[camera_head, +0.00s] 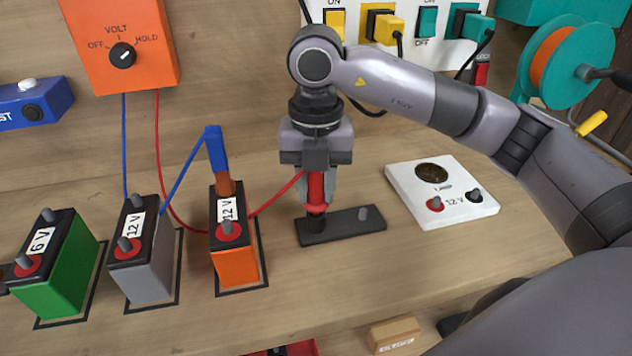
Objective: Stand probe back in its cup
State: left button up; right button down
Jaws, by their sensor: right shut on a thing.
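The red probe (316,192) is upright in my right gripper (317,198), which is shut on it. The probe's lower end is at the mouth of the dark cup (315,225) at the left end of the black holder (345,228). I cannot tell how far it sits inside. A red lead runs from the probe down left behind the orange battery to the volt meter (120,45). My left gripper is not in view.
A blue probe (214,148) stands on the orange 12 V battery (238,262). A grey 12 V battery (148,275) and a green 6 V battery (62,285) stand further left. A white 12 V panel (455,172) lies right of the holder.

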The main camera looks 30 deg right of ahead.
jog(key=shift+f+b, duration=0.65)
jog(key=shift+f, duration=0.3)
jog(key=c, duration=0.8)
grip_release()
notch_tip(320, 180, up, 6)
jog(key=shift+r, duration=0.6)
